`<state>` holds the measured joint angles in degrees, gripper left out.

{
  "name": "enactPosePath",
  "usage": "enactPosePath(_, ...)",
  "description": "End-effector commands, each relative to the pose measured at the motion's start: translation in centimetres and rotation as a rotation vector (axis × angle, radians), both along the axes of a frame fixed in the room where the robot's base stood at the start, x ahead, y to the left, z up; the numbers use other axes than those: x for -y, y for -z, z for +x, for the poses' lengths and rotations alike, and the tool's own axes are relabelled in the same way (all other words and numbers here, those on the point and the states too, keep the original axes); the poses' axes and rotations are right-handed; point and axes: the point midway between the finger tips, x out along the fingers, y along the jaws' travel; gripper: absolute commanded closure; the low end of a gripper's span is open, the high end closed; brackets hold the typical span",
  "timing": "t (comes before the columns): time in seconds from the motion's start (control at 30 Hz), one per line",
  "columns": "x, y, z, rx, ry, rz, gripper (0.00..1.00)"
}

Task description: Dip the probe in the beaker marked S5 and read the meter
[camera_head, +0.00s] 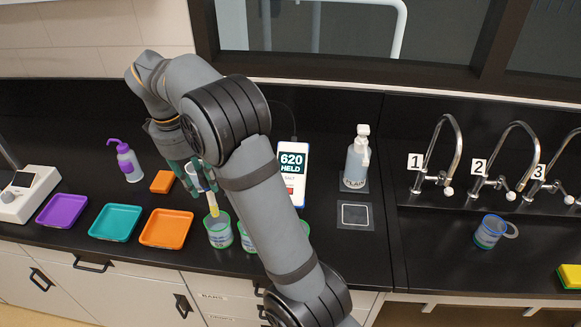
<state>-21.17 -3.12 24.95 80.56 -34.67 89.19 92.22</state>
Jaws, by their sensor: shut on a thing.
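My gripper (194,172) is shut on the probe (213,204), which has a pale upper body and a yellow lower part. The probe tilts slightly, and its yellow end is at the mouth of the leftmost green-rimmed beaker (219,234). I cannot tell how far inside it reaches. A second green-rimmed beaker (247,240) stands just right of it, partly behind my arm. Another beaker (305,228) shows only its edge past my arm. The beaker labels are too small to read, so I cannot tell which is S5.
Purple (62,211), teal (115,222) and orange (166,228) trays lie left of the beakers. An orange block (162,182) and wash bottle (129,162) stand behind. A pump bottle (356,160) stands right of the meter. A blue-rimmed cup (489,232) is below numbered taps (448,160).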

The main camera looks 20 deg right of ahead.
Motion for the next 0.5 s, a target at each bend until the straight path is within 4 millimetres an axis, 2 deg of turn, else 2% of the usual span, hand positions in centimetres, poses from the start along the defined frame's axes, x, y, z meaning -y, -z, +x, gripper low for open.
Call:
enactPosePath(0.03, 0.0, -0.9, 0.0, 0.002, 0.000, 0.001, 1.00)
enactPosePath(0.2, 0.0, -2.4, 0.0, 0.001, 0.000, 0.001, 1.00)
enactPosePath(0.5, 0.0, -2.3, 0.0, 0.001, 0.000, 0.000, 1.00)
